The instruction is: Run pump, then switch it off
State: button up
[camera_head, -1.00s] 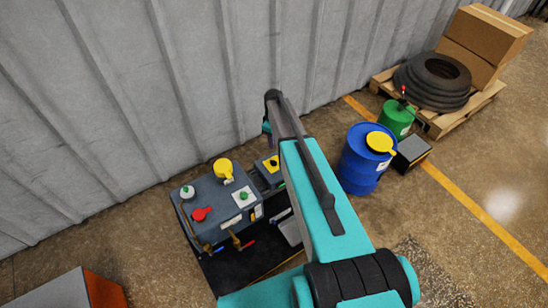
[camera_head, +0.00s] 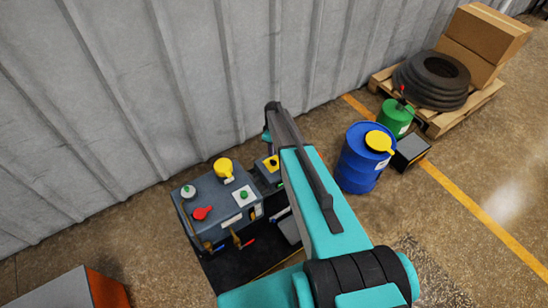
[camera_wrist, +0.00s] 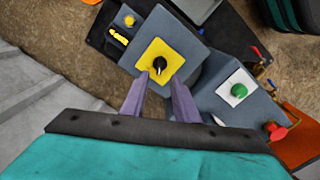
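A black rotary knob (camera_wrist: 160,64) sits on a square yellow plate (camera_wrist: 174,55) on a small grey box in the wrist view. The yellow plate also shows in the head view (camera_head: 264,164), beside my arm. My gripper (camera_wrist: 158,77) is open, its two fingertips apart at the near side of the knob; I cannot tell whether they touch it. A green button (camera_wrist: 239,90) on a white plate is to the right, on a larger grey cabinet (camera_head: 215,195). My fingers are hidden in the head view.
A red handle (camera_head: 202,213) and yellow cap (camera_head: 223,167) stand on the cabinet. A corrugated wall (camera_head: 120,90) is close behind. A blue drum (camera_head: 357,165), green can (camera_head: 397,121) and loaded pallet (camera_head: 440,122) stand right. Floor at lower right is clear.

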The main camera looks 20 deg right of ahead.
aim_at(274, 162)
jog(key=shift+f+p, duration=1.3)
jog(key=shift+f, duration=2.75)
grip_shut()
jog(key=shift+d, duration=0.2)
jog(key=shift+a, duration=0.1)
